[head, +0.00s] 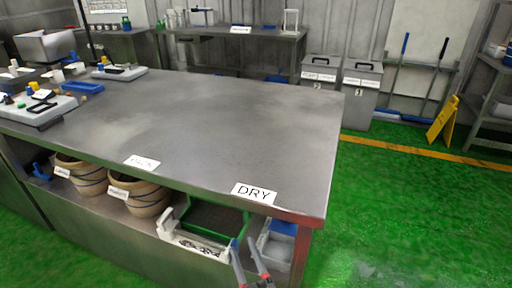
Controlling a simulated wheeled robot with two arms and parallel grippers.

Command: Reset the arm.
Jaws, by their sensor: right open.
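My right gripper (248,250) shows at the bottom edge of the head view, low in front of the metal table (210,115). Its two fingers stand apart with nothing seen between them. Its fingertips overlap the view of the green-rimmed tray and the white rack on the shelf under the tabletop. Whether they touch anything there I cannot tell. The rest of the right arm is out of the frame. My left gripper is not in view.
A "DRY" label (254,193) lies on the table's front edge. Below stand striped pots (146,197), the green-rimmed tray (217,235) and a white rack (190,241). Scales (38,110) stand at the left. Grey bins (361,95) and a yellow floor sign (442,122) stand behind. Green floor at right is clear.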

